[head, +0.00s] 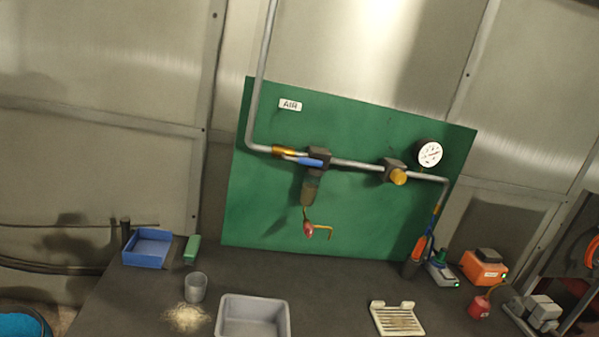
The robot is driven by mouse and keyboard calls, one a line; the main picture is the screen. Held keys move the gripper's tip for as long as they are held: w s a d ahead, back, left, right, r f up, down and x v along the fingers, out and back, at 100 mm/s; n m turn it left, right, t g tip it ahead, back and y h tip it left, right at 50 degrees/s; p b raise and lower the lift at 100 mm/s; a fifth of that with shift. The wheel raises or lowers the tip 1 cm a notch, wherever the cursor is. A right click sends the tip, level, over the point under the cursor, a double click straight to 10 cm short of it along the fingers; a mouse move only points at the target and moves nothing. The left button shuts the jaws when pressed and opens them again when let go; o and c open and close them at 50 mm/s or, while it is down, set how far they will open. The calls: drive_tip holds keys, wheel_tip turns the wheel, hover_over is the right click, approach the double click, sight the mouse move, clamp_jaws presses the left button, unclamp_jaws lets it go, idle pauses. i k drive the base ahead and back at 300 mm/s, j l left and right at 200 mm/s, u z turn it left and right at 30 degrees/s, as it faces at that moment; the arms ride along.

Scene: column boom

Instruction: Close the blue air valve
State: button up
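The blue air valve handle (309,161) is on a grey pipe that crosses a green wall panel (352,235). The handle lies roughly along the pipe, just left of a dark filter block (319,155). A brass-coloured fitting (284,151) sits at its left end. A white label reading AIR (290,104) is above it. A round white gauge (430,153) is at the right end of the pipe; its needle is too small to read. My gripper is not in view.
Below the panel is a dark bench with a blue tray (147,248), a grey cup (195,287), a grey bin (253,318) and an orange device (484,267). A red item (309,230) hangs under the filter. The space before the valve looks clear.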

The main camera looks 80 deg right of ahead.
sight(301, 160)
drive_tip(key=z, duration=2.15)
drive_tip(key=i+j+z, duration=0.1)
drive_tip(key=i, duration=0.45)
drive_tip(key=i+j+z, duration=0.1)
drive_tip(key=i+j, duration=0.15)
drive_tip(key=i, duration=0.3)
